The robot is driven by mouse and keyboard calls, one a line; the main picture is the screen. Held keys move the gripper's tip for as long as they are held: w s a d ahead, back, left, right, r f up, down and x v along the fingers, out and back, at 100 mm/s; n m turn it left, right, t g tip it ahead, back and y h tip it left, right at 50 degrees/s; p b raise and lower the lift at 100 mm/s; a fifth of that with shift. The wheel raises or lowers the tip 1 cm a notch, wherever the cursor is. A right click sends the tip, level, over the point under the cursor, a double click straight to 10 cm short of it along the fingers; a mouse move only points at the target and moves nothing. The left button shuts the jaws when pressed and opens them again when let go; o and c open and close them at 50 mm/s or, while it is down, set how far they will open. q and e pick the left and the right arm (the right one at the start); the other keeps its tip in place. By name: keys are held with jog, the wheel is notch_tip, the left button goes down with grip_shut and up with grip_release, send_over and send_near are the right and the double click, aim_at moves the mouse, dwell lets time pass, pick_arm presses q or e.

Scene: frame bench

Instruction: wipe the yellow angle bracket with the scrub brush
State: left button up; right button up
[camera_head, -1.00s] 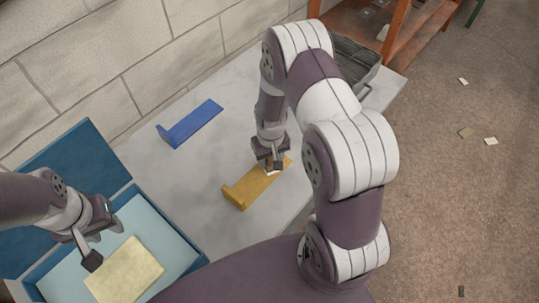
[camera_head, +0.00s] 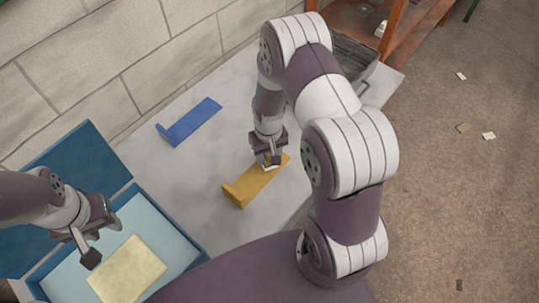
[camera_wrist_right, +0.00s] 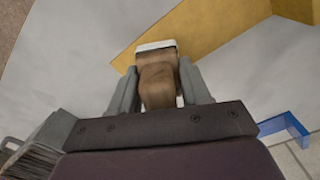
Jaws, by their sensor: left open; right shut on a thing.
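The yellow angle bracket (camera_head: 247,187) lies on the grey bench top, its short upright end toward the lower left. My right gripper (camera_head: 270,163) is over the bracket's far right part. It is shut on the scrub brush (camera_wrist_right: 157,80), which has a brown wooden handle and a white edge at its far end. In the right wrist view the brush's white end overlaps the yellow bracket (camera_wrist_right: 205,27); whether it touches cannot be told for sure. My left gripper (camera_head: 92,243) is open and empty above the blue box at the lower left.
A blue angle bracket (camera_head: 190,123) lies further back on the bench (camera_head: 150,165). The open blue box (camera_head: 190,243) holds a pale yellow block (camera_head: 127,271). A dark grey wire basket (camera_head: 352,62) stands at the bench's far end. A block wall (camera_head: 120,65) runs behind.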

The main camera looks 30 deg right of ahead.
notch_tip(320, 180, up, 2)
jog(key=shift+d+r+p, duration=0.1)
jog(key=shift+d+p, duration=0.05)
jog(key=shift+p, duration=0.45)
notch_tip(320, 180, up, 2)
jog(key=shift+r+p, duration=0.2)
jog(key=shift+p, duration=0.7)
jog(key=shift+r+p, duration=0.75)
jog(key=shift+r, duration=0.15)
jog(key=shift+f, duration=0.1)
